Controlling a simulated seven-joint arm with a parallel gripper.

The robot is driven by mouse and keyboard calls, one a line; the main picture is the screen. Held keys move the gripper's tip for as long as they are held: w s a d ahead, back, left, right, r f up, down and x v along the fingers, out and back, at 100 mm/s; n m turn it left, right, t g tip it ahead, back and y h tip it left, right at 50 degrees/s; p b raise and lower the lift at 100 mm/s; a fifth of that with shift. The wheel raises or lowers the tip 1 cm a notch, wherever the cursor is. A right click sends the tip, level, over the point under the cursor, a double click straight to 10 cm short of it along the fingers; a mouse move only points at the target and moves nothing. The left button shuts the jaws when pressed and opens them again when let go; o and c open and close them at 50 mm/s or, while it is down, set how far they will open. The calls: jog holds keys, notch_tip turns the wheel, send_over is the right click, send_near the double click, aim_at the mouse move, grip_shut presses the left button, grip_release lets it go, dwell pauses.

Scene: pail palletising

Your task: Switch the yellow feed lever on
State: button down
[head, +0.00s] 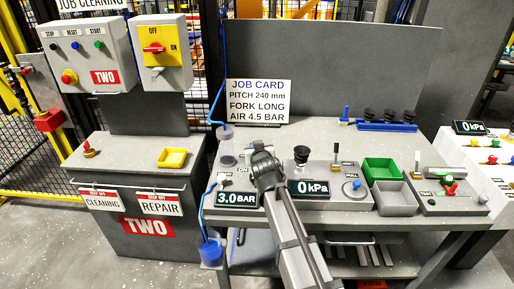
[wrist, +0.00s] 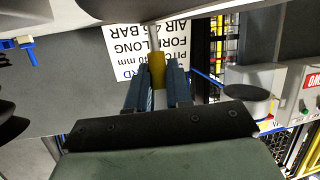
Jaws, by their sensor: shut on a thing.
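The yellow feed lever (wrist: 157,71) shows in the wrist view as a yellow grip on a thin silver rod. My gripper (wrist: 158,82) is shut on it, with one blue-grey finger on each side of the yellow grip. In the head view my gripper (head: 262,158) is over the workbench, in front of the job card. There my own arm and gripper hide the lever. Whether the lever stands at on or off cannot be told.
A 3.0 BAR display (head: 236,199) lies left of my arm, a 0 kPa display (head: 312,188) right of it. The job card (head: 258,101) stands behind. A clear cylinder (head: 227,150), black suction cup (head: 301,154) and green bin (head: 381,169) are nearby.

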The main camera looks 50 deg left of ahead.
jog(key=shift+f, duration=0.2)
jog(key=c, duration=1.1)
grip_release()
jog(key=shift+r, duration=0.1)
jog(key=shift+d, duration=0.1)
jog(key=v, duration=1.3)
jog(key=shift+s+d+r, duration=0.1)
jog(key=shift+s+d, duration=0.1)
jog(key=shift+s, duration=0.05)
jog(key=shift+o, duration=0.2)
